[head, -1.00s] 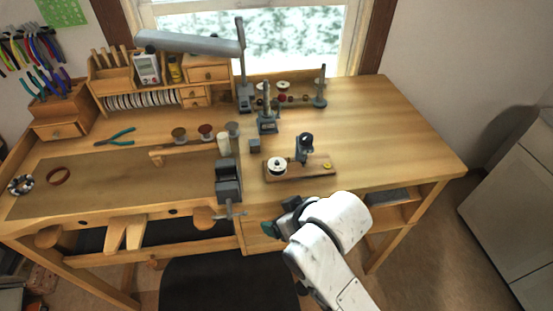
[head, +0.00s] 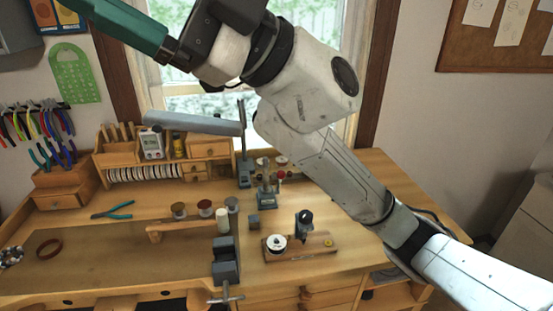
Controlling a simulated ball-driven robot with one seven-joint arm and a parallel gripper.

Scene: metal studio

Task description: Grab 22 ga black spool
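No label is readable, so I cannot tell which spool is the 22 ga black one. A white-rimmed spool (head: 275,243) with a dark centre lies on a small wooden board at the bench's middle. Several small spools stand behind the vise: a brown one (head: 178,210), a red one (head: 205,208), a grey one (head: 231,204) and a cream one (head: 222,220). More spools (head: 281,160) sit on a rack at the back, partly hidden by my arm. My gripper (head: 125,25) is raised at the upper left, high above the bench. Its teal finger runs out of the picture, so its opening is hidden.
A grey vise (head: 226,262) stands at the bench's front. A lamp (head: 195,123) reaches over the back. A dark stand (head: 303,224) stands on the wooden board (head: 320,246). Teal pliers (head: 113,211) lie left. The bench's right side is largely bare.

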